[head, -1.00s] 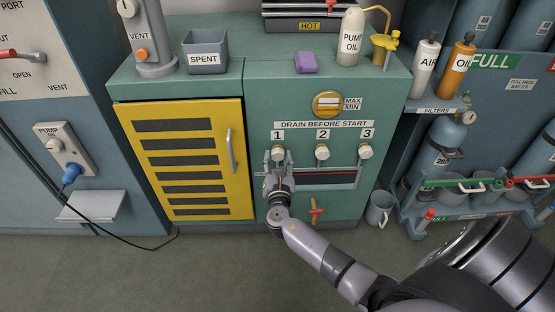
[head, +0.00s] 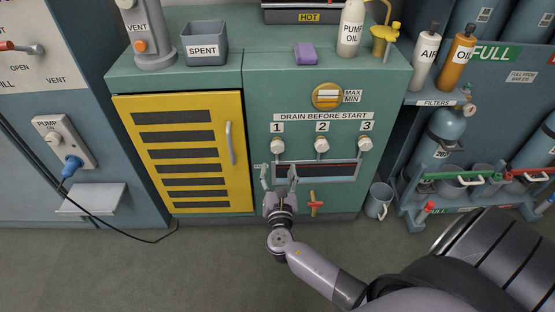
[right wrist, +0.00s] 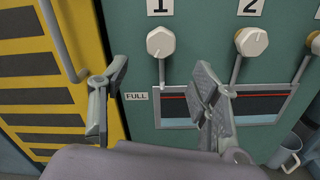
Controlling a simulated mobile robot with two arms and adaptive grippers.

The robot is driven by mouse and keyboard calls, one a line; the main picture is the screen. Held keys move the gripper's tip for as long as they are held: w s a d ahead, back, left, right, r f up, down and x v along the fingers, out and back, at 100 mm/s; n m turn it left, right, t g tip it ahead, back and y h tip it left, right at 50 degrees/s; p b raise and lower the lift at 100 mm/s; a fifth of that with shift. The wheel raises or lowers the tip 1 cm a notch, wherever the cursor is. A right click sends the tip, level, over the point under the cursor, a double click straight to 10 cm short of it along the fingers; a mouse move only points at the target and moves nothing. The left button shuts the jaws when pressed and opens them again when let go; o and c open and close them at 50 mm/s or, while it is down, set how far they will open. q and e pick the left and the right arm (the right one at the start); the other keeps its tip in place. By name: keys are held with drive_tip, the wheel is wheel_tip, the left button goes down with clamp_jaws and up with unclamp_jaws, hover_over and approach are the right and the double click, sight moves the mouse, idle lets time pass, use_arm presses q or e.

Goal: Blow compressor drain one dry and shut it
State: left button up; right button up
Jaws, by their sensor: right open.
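Drain knob one (head: 277,146) is a white knob under the label 1 on the green compressor cabinet (head: 260,95). It also shows in the right wrist view (right wrist: 160,42), with a thin pipe running down from it to a dark sight window (head: 325,170). My right gripper (head: 278,172) is open and empty, below knob one and in front of the window's left end. In the right wrist view my fingers (right wrist: 160,95) stand apart, with the pipe and the FULL label between them. My left gripper is not in view.
Drain knobs two (head: 321,145) and three (head: 364,144) are to the right. A red-handled valve (head: 315,206) sits low on the cabinet. The yellow louvred door (head: 185,190) with its handle is at the left. A grey mug (head: 377,203) is at the cabinet's right foot.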

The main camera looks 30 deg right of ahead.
drive_tip(key=shift+v, duration=1.7)
